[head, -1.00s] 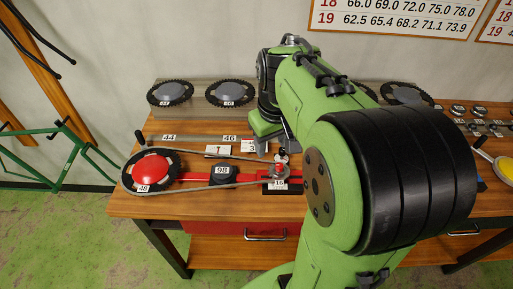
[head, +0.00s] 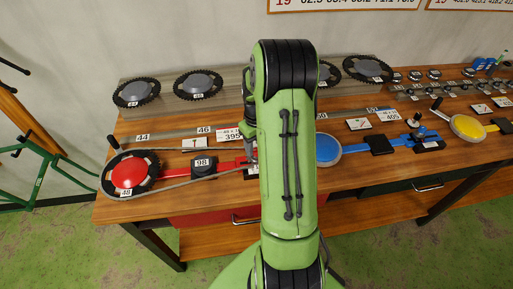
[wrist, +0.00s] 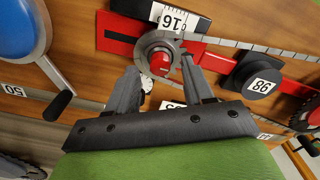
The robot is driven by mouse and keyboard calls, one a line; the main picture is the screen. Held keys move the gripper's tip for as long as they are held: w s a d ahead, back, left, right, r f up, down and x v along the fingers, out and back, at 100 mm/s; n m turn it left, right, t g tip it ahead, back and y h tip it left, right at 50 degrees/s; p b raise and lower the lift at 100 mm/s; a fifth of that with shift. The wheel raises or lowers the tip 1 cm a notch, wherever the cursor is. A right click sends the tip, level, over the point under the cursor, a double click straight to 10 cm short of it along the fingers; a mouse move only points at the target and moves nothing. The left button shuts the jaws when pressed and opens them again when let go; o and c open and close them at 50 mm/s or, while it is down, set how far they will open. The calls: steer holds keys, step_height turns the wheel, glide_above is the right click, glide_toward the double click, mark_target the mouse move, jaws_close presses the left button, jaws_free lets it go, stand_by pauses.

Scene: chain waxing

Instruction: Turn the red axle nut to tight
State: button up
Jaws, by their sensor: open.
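The red axle nut (wrist: 160,63) shows in the wrist view as a small red cap in a grey round collar, by the sprocket end of the red rig tagged 16. My gripper (wrist: 159,66) is open, its two grey fingers on either side of the nut. I cannot tell whether they touch it. In the head view my arm hides the nut and most of the gripper. The red rig's bar (head: 230,165) runs left to a red-centred chainring (head: 130,173) tagged 48, with a black block (head: 204,166) tagged 98 between.
A chain runs along the red rig. A blue rig with a blue disc (head: 327,148) stands right of my arm, and a yellow disc (head: 468,127) farther right. Dark chainrings (head: 198,84) stand at the back. The wooden bench (head: 170,125) has small tag cards nearby.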

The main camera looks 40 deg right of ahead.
steer(key=shift+f, duration=0.95)
steer(key=shift+c, duration=0.2)
jaws_close()
